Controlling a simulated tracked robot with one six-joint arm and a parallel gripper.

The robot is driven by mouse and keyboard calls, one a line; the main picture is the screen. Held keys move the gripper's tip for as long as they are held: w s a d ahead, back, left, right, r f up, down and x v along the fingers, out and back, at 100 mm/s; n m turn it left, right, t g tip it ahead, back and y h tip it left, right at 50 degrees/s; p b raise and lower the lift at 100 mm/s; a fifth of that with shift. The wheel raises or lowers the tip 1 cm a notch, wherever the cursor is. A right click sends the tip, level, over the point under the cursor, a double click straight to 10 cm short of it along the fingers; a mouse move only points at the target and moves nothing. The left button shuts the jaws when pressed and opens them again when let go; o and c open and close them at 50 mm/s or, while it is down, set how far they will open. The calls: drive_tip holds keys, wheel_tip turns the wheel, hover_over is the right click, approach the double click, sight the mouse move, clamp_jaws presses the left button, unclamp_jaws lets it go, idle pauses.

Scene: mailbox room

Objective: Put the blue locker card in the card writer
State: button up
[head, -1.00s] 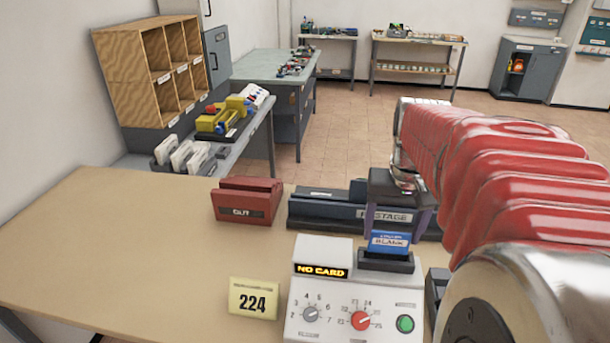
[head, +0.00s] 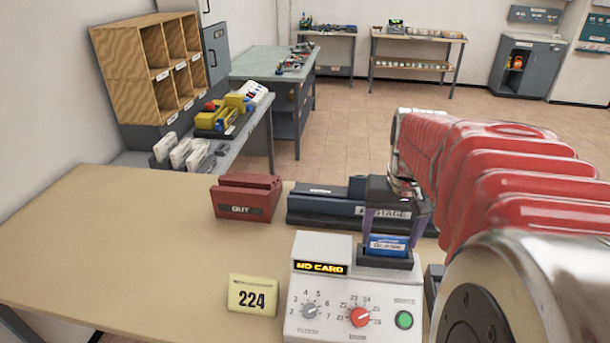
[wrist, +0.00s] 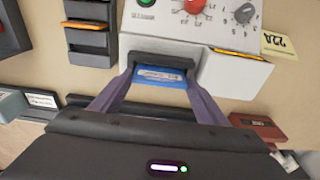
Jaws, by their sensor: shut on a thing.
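The blue locker card (head: 390,243) is upright in the dark slot at the back right of the card writer (head: 335,265). Its lower part is hidden in the slot; only a short blue strip with a label shows. It also shows in the wrist view (wrist: 160,76). My gripper (head: 390,232) is shut on the card from above, with a purple finger at each side of it. In the wrist view my gripper (wrist: 160,82) has its fingertips close to the slot housing. The writer's display reads NO CARD.
A dark slotted rack (wrist: 88,30) is beside the writer. The table's left side is clear.

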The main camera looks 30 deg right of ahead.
idle(0.3)
drive_tip(key=shift+f, duration=0.65)
drive_tip(key=o, duration=1.1)
drive_tip(key=shift+r, duration=0.1)
wheel_tip(320, 180, up, 7)
idle(0.4)
drive_tip(key=shift+d, duration=0.1)
idle(0.4)
